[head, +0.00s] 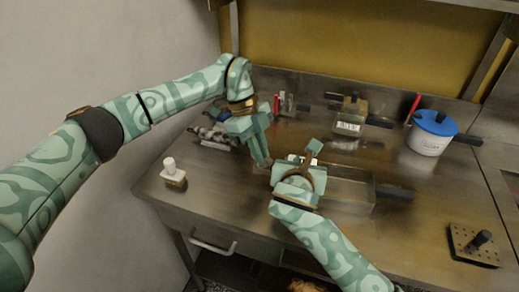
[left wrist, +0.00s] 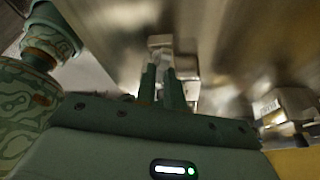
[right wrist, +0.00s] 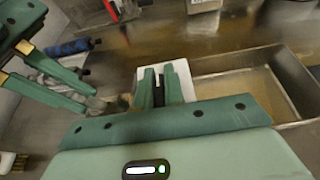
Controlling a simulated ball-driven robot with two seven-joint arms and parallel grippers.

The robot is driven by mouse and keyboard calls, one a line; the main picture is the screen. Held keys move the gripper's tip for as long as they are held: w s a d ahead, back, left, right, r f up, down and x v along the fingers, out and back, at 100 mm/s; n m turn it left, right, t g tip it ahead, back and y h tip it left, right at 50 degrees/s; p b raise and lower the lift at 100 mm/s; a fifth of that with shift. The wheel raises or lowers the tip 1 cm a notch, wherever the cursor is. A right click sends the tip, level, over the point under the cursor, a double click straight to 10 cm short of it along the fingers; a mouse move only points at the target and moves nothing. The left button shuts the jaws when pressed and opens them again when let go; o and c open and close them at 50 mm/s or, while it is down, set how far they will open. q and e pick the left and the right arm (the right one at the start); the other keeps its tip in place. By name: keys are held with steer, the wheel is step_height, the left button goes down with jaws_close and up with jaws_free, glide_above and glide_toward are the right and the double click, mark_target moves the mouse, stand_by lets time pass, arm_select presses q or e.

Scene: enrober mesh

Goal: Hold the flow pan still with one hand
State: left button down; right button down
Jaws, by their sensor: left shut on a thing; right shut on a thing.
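A shallow rectangular metal pan (head: 350,186), which I take to be the flow pan, lies on the steel table with a dark handle (head: 394,193) at its right end. Its open inside shows in the right wrist view (right wrist: 240,85). My right gripper (head: 302,160) is at the pan's left end, shut on a white flat piece (right wrist: 184,74); whether that piece belongs to the pan I cannot tell. My left gripper (head: 262,163) points down just left of it, shut on a small pale grey piece (left wrist: 160,42). The fingers hide much of both held pieces.
A blue-lidded white pot (head: 430,134) stands at the back right, with a labelled container (head: 349,118) left of it. A perforated block (head: 474,246) is at the front right and a white-topped brush (head: 173,174) at the front left. The front-centre table is mostly clear.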

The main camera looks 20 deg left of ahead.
arm_select(q)
steer(key=m+g, duration=0.1)
steer(key=m, duration=0.2)
steer(key=m+g+y, duration=0.1)
steer(key=m, duration=0.2)
steer(key=shift+w+d+y, duration=0.1)
steer(key=shift+d+y, duration=0.05)
steer(key=shift+y, duration=0.15)
steer(key=m+y, duration=0.1)
steer(key=m, duration=0.2)
steer(key=m+g+y, duration=0.1)
steer(key=m, duration=0.3)
steer(key=shift+d, duration=0.1)
steer(key=c, duration=1.5)
jaws_free()
steer(key=shift+w, duration=0.1)
step_height(320, 180, up, 10)
